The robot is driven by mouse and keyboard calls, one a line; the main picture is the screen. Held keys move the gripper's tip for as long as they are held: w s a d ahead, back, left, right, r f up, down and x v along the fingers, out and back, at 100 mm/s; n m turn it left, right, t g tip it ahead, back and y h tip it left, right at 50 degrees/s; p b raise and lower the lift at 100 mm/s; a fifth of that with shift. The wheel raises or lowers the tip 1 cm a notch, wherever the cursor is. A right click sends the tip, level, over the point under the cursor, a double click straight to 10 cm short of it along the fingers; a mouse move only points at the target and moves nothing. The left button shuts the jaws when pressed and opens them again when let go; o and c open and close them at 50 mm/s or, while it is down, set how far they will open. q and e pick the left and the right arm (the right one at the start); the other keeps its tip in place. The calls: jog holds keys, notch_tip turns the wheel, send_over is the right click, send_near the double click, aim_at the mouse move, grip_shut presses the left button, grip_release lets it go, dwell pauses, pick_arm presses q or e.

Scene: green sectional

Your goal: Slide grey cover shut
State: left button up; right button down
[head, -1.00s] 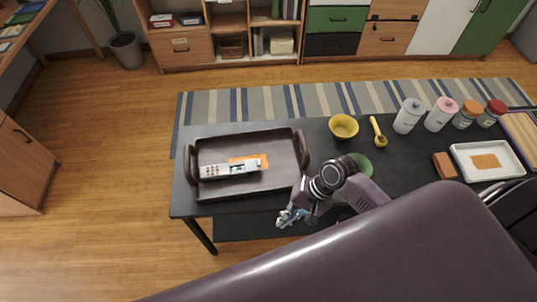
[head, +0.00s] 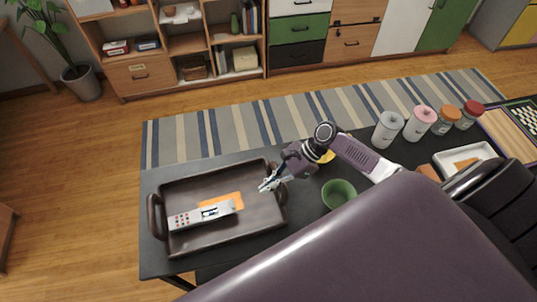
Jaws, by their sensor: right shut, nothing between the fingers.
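A long light-grey device (head: 190,217) like a remote lies in a dark brown tray (head: 178,187). Reddish buttons show at its left end, and a small dark opening with something bluish in it shows near its middle. A plain grey part at its right end (head: 230,207) looks like the cover, and the opening beside it is uncovered. My right gripper (head: 265,187) is shut and empty. It appears above the right part of the tray, to the upper right of the device and apart from it. My left gripper is out of view.
An orange patch (head: 221,199) lies in the tray behind the device. Several lidded jars and a white tray (head: 442,157) stand further right.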

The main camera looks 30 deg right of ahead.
aim_at(226, 207)
jog(key=f, duration=0.1)
jog(key=a+f+b, duration=0.1)
jog(key=w+f+b, duration=0.1)
jog(key=shift+a, duration=0.35)
jog(key=b+x, duration=0.2)
jog(key=x, duration=0.1)
jog(key=shift+a+b, duration=0.25)
jog(key=shift+b, duration=0.05)
jog(key=a, duration=0.3)
jog(key=shift+w+a+r+b, duration=0.15)
jog(key=shift+w+a+b, duration=0.15)
jog(key=shift+w, duration=0.05)
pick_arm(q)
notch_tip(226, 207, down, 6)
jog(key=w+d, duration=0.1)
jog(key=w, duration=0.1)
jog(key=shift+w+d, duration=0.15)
pick_arm(e)
jog(key=shift+a+r, duration=0.1)
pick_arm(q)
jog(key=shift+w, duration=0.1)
